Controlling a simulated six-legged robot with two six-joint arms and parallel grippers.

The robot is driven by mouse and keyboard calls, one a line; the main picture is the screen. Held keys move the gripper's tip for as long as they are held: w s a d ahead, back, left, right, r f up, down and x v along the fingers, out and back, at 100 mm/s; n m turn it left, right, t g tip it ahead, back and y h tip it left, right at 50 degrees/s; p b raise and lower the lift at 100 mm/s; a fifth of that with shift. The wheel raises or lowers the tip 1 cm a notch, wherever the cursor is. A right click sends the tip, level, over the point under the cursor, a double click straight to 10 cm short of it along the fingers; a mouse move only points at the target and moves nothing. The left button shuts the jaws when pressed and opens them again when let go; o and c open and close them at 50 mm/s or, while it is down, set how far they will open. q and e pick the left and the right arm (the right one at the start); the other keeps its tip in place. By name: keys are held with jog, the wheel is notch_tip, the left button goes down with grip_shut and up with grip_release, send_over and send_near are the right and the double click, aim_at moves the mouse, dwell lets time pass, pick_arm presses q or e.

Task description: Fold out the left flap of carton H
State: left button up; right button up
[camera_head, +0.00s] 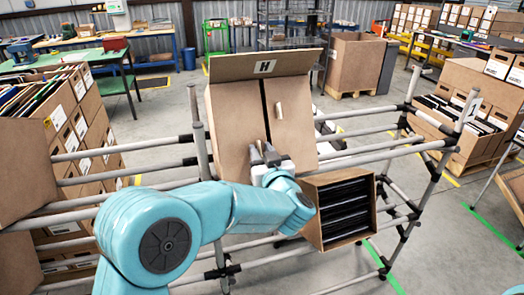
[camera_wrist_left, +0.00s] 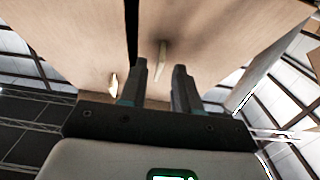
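Carton H (camera_head: 230,118) is a brown carton tilted toward me, with its H-marked panel (camera_head: 235,66) raised at the far edge. A dark gap separates its left flap (camera_head: 238,108) from its right flap (camera_head: 297,112); both look closed. A pale tab (camera_head: 278,110) stands on the right flap. The left wrist view shows two pale tabs, one left (camera_wrist_left: 113,85) and one right (camera_wrist_left: 161,57) of the gap. My left gripper (camera_head: 264,148) is over the carton's near part, fingers apart and empty. In the wrist view its fingers (camera_wrist_left: 160,75) are close to the right tab. My right gripper is out of view.
Grey pipe rails (camera_head: 390,155) surround the carton. An open carton with dark contents (camera_head: 345,207) sits close at its right. Stacked file cartons (camera_head: 85,130) stand at left, and another open carton (camera_head: 355,62) stands behind.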

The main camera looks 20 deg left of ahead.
pick_arm(q)
jog(key=shift+d, duration=0.1)
jog(key=shift+w+f, duration=0.1)
jog(key=shift+w, duration=0.05)
grip_shut()
dwell(1.1)
